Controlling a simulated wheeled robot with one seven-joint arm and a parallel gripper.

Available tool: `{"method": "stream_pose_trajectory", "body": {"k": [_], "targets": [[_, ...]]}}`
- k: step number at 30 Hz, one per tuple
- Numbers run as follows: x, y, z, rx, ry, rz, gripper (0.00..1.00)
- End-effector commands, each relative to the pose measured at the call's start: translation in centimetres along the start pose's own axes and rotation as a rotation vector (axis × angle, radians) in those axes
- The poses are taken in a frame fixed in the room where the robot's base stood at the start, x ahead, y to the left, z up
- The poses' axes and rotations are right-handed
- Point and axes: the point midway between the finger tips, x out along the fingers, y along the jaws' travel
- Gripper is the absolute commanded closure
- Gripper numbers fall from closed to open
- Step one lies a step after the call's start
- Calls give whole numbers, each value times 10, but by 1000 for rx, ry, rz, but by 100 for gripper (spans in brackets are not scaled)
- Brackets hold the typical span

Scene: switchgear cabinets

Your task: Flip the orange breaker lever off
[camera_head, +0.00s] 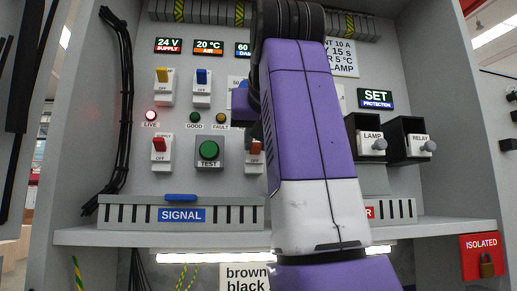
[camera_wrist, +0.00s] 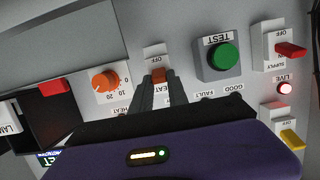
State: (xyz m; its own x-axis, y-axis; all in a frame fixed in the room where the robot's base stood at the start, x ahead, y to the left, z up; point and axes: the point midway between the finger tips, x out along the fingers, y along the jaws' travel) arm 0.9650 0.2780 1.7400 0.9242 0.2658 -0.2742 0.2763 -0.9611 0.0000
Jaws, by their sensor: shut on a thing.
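The orange breaker lever (camera_head: 256,146) is partly visible in the head view beside my arm, above its OFF label. In the wrist view, which is upside down, the orange lever (camera_wrist: 159,75) sits between the tips of my gripper (camera_wrist: 160,82). The dark fingers are closed on the lever from both sides. The OFF label (camera_wrist: 155,61) of its white breaker plate is clear of the fingers.
The green TEST button (camera_head: 209,149) is just left of the orange breaker. A red-lever breaker (camera_head: 159,148) stands further left. The orange dial (camera_wrist: 104,82) is close to my gripper in the wrist view. LAMP (camera_head: 371,143) and RELAY (camera_head: 420,145) knobs project at right. A grey ledge (camera_head: 150,238) runs below.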

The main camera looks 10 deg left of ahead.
Motion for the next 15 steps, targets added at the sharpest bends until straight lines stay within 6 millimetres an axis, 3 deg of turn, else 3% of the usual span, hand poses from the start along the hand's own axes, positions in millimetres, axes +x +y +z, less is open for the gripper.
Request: {"method": "stream_pose_trajectory", "body": {"k": [3,15], "targets": [[2,0,13,-1,86,1,100],[2,0,24,-1,369,0,100]]}}
